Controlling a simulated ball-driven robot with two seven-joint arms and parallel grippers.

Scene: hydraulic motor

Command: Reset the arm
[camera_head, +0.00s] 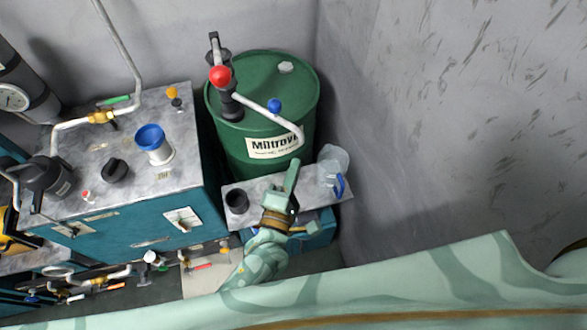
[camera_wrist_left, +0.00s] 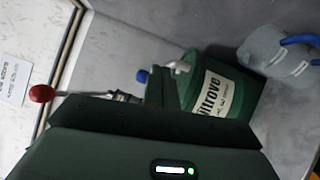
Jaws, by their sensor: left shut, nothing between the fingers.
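My left arm comes in at the lower middle of the head view. Its gripper (camera_head: 290,178) points up toward the green drum (camera_head: 260,105) and is shut with nothing in it. It hovers over or in front of the small grey shelf (camera_head: 262,187); the exact gap cannot be told. In the left wrist view the drum (camera_wrist_left: 228,90), the red knob (camera_wrist_left: 41,93) and the dark gripper body show. My right gripper is not in view.
A clear jug with a blue handle (camera_head: 338,184) and a black cup (camera_head: 237,202) stand on the shelf. A teal cabinet (camera_head: 150,235) at left bears a blue funnel (camera_head: 150,138), a black cap (camera_head: 115,170) and pipes. Grey walls (camera_head: 440,110) bound the back and right.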

